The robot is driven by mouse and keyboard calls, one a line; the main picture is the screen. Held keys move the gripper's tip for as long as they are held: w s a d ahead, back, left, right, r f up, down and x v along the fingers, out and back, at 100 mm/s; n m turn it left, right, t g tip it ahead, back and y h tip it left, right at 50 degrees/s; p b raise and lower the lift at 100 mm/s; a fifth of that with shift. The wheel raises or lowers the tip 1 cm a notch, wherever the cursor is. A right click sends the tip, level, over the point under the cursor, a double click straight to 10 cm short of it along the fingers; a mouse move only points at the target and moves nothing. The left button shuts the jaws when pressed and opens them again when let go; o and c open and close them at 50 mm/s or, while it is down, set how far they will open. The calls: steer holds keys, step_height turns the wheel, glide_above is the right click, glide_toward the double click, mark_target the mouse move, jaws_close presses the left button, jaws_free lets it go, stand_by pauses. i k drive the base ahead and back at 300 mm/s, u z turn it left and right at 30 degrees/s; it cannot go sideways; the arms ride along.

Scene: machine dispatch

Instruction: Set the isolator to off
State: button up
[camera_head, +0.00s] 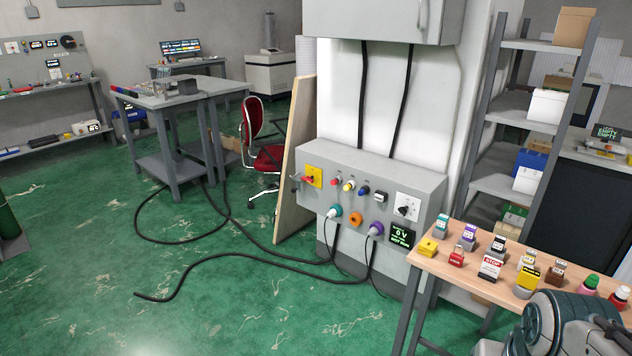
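The grey control box (372,172) is mounted low on a white column. At its left end is a yellow plate with a red rotary handle (309,179), which looks like the isolator. The handle appears to lie roughly sideways; its position marks are too small to read. A black rotary switch on a white plate (407,207) is at the box's right end. A small display (401,235) below it shows green text that seems to read 0 V. Part of my arm shows at the bottom right, but my gripper's fingers are not in view.
A wooden table (452,262) with padlocks, tags and small blocks stands right of the box. Black cables (200,262) trail over the green floor from plugs under the box. A wooden board (293,160) leans at its left. The floor in front is otherwise open.

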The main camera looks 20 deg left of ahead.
mark_target(308, 179)
steer(key=u, duration=0.7)
steer(key=i, duration=0.8)
steer(key=u, duration=1.05)
steer(key=i, duration=1.25)
steer(key=z, duration=0.9)
steer(key=i, duration=1)
steer(key=z, duration=0.9)
